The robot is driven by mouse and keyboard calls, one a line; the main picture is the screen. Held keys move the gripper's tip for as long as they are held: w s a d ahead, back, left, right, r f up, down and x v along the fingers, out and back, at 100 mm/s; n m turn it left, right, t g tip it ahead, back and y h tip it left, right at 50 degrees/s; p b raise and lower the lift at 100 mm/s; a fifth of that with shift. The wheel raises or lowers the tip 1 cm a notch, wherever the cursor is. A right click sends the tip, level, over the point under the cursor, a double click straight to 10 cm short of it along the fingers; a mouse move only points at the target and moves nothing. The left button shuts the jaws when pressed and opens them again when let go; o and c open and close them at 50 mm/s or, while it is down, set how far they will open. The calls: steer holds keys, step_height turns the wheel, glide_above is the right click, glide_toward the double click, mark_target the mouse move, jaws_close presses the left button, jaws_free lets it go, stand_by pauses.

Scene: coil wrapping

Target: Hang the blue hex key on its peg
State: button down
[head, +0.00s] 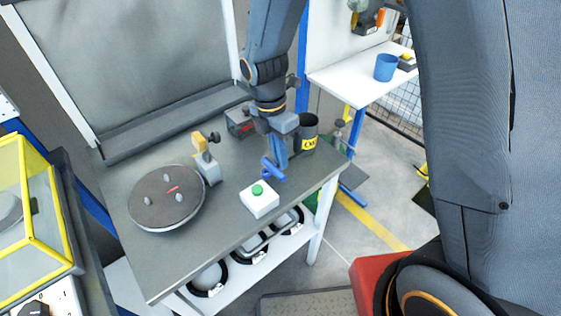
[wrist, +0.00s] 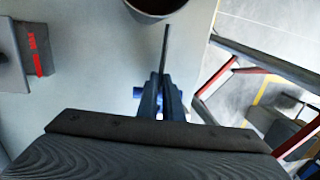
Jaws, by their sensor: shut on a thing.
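My gripper (head: 281,157) points down above the near right part of the grey table. It is shut on the blue hex key (head: 270,170), whose blue part shows at the fingertips. In the wrist view my gripper (wrist: 168,101) shows with a thin dark rod (wrist: 165,55) reaching up from between the fingers, and a bit of blue at their left side. The hex key is close over the table; I cannot tell whether it touches. I cannot make out its peg in either view.
A dark cup with a yellow label (head: 308,137) stands close behind my gripper. A white box with a green button (head: 260,199) is in front. A round turntable (head: 166,198) sits left. A white bench (head: 350,76) with a blue cup (head: 386,67) is at the back right.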

steer(key=shift+f, duration=1.45)
steer(key=c, duration=2)
jaws_free()
steer(key=shift+f, duration=0.1)
steer(key=shift+o, duration=0.4)
